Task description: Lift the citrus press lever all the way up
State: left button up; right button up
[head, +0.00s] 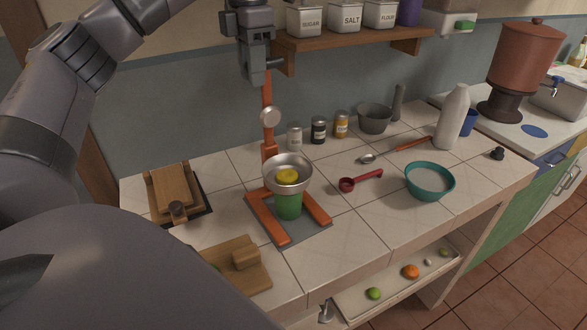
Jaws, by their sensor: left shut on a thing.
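The orange citrus press (268,215) stands on a grey mat on the tiled counter. Its orange lever (267,95) points almost straight up, with a round pale metal press head (270,117) on it. A metal bowl (306,176) on the press holds a yellow citrus half (288,176), uncovered. A green cup (289,207) stands under the bowl. My left gripper (258,75) is shut on the top end of the lever, high above the counter; its fingertips hide part of that end. My right gripper is not in view.
The shelf (350,43) with canisters is close to the right of my left gripper. Spice jars (318,130) stand behind the press. A red scoop (350,184) and teal bowl (430,195) lie right. Wooden boards (240,275) are at left.

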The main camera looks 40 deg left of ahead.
pick_arm(q)
jog(key=shift+w+a, duration=0.3)
jog(key=shift+a, duration=0.4)
jog(key=shift+w+a, duration=0.3)
jog(key=shift+a, duration=0.35)
jog(key=shift+w+a, duration=0.3)
jog(key=shift+a, duration=0.4)
jog(key=o, duration=0.9)
jog(key=shift+c, duration=0.2)
jog(key=shift+r, duration=0.15)
notch_tip(320, 180, up, 7)
jog(key=shift+s, duration=0.15)
